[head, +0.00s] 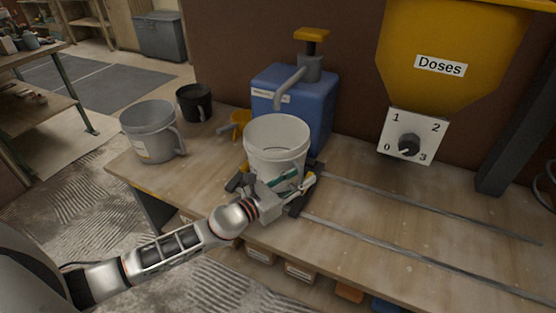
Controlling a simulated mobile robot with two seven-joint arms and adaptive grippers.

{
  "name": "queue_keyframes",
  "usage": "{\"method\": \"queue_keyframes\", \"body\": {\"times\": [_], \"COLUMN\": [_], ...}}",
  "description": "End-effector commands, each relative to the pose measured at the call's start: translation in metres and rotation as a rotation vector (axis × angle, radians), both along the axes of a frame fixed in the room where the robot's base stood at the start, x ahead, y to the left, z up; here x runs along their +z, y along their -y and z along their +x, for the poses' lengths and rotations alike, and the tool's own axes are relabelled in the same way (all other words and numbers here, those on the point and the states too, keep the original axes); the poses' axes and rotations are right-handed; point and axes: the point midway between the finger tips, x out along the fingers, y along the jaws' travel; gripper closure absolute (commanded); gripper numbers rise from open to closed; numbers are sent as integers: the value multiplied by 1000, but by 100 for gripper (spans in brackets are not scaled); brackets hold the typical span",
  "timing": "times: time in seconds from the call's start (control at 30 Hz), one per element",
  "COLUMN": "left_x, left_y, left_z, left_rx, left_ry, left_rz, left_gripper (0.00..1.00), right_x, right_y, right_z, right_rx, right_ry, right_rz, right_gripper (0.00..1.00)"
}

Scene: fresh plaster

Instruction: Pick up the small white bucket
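The small white bucket (275,138) stands upright on the wooden bench, in front of the blue container, with its open top facing up. A green mark shows low on its front. My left gripper (273,190) reaches it from the front, low down. Its dark fingers are spread wide, one on each side of the bucket's lower part, and look slightly apart from its wall. The gripper's palm hides part of the bucket's base. My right gripper is not in view.
A blue container (312,108) with a yellow-topped pump stands close behind the bucket. Two rails (420,255) run right along the bench. A yellow hopper (440,50) hangs above.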

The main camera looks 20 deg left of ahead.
Motion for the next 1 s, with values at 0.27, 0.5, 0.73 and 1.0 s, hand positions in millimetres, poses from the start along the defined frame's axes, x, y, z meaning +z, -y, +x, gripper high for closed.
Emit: {"method": "queue_keyframes", "body": {"times": [0.27,0.5,0.73,1.0], "left_x": [0,1,9,45], "left_y": [0,-1,-1,-1], "left_z": [0,0,-2,-3], "left_rx": [0,1,0,0], "left_ry": [0,3,5,14], "left_rz": [0,1,1,2], "left_gripper": [100,100,100,100], "right_x": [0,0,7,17], "right_y": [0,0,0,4], "right_z": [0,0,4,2], "right_rx": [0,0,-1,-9], "right_ry": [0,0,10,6], "right_rz": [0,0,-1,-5], "right_gripper": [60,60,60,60]}}
